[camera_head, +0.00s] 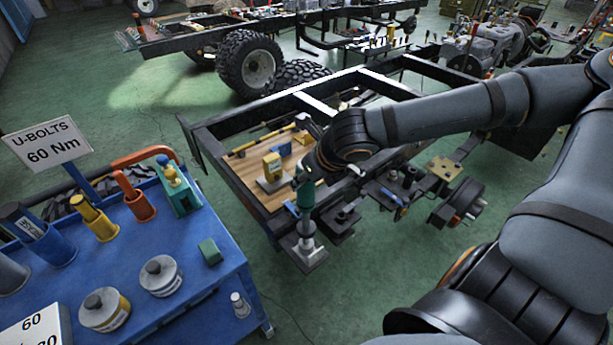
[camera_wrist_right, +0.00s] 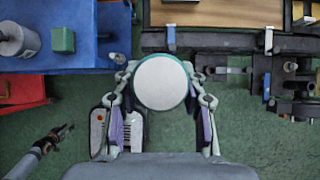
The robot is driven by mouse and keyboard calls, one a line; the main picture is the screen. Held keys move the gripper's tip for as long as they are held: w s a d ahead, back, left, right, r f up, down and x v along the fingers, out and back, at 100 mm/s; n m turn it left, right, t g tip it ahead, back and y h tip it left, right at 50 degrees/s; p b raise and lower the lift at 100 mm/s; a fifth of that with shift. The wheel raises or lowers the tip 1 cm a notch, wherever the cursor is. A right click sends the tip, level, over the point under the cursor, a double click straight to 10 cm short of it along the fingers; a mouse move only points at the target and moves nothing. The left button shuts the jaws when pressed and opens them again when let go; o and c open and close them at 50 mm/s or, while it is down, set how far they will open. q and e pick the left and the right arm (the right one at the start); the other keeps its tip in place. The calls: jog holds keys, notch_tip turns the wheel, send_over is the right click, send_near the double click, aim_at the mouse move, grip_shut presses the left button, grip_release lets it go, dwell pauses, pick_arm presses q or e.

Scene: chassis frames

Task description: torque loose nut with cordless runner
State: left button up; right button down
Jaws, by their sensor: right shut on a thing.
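My right gripper (camera_head: 304,178) reaches over the near rail of the chassis frame (camera_head: 243,188). It is shut on the cordless runner (camera_head: 306,196), a green upright tool with a grey lower end pointing down. In the right wrist view, the runner's round pale top (camera_wrist_right: 161,83) with a green rim sits between the fingers of my right gripper (camera_wrist_right: 162,100). The runner's lower end is over or at a grey plate (camera_head: 309,258) outside the rail; I cannot tell if it touches. The loose nut is not distinguishable. My left gripper (camera_wrist_right: 62,133) seems to show small at the lower left.
A blue bench (camera_head: 215,285) at the left carries coloured tool holders, a green block (camera_head: 209,251) and round grey-topped pots. A sign (camera_head: 48,144) reads U-BOLTS 60 Nm. A wooden board (camera_head: 240,172) with a yellow item lies inside the frame. Green floor separates bench and frame.

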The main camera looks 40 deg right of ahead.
jog(key=shift+f+b, duration=0.35)
jog(key=shift+f, duration=0.25)
dwell(1.0)
jog(key=shift+f, duration=0.1)
dwell(0.4)
jog(key=shift+s+p, duration=0.1)
jog(key=shift+p, duration=0.25)
dwell(0.5)
jog(key=shift+r+p, duration=1.6)
jog(key=shift+p, duration=0.4)
